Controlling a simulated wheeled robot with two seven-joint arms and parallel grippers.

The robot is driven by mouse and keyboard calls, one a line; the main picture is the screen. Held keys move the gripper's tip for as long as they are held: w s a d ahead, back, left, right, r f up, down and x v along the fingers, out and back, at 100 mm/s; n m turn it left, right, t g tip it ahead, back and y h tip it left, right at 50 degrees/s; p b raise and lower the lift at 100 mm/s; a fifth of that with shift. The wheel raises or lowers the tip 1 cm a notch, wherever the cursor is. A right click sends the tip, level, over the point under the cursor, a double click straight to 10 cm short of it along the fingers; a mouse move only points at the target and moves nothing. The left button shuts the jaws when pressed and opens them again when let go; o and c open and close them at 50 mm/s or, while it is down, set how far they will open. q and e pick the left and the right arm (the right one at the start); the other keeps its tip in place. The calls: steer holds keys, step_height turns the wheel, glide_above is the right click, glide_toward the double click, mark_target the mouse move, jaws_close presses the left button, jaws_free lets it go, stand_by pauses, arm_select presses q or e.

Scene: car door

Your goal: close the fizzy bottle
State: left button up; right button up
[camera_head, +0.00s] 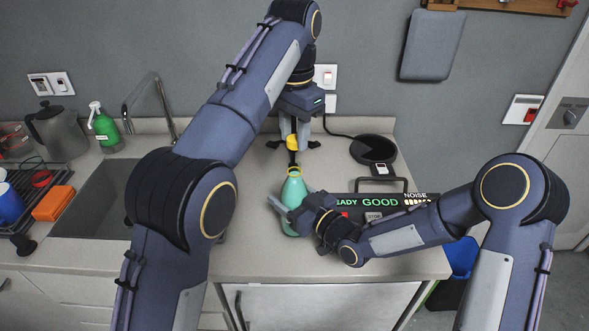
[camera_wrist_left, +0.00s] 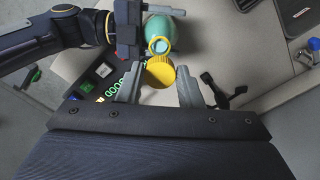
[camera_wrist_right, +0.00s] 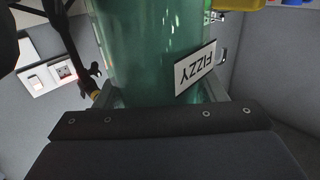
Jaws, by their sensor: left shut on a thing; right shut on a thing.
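The green fizzy bottle (camera_head: 293,188) stands upright on the counter with an open neck and a yellow ring (camera_head: 294,171) around it. My right gripper (camera_head: 292,209) is shut on the bottle's body from the right. The right wrist view shows the bottle (camera_wrist_right: 140,45) filling the jaws, with a FIZZY label (camera_wrist_right: 195,70). My left gripper (camera_head: 293,133) points down and is shut on the yellow cap (camera_head: 293,142). The left wrist view shows the cap (camera_wrist_left: 160,73) between the fingertips, apart from the bottle's neck (camera_wrist_left: 159,46).
A black device with a lit display (camera_head: 380,202) stands right of the bottle. A round black pad (camera_head: 373,149) lies behind it. A sink (camera_head: 95,200), green soap bottle (camera_head: 103,126) and orange sponge (camera_head: 53,203) are on the left. The counter just left of the bottle is clear.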

mark_target(294, 165)
arm_select(q)
steer(key=shift+f, duration=1.6)
steer(key=shift+f, duration=0.1)
steer(key=shift+f, duration=0.8)
steer(key=shift+f, duration=0.55)
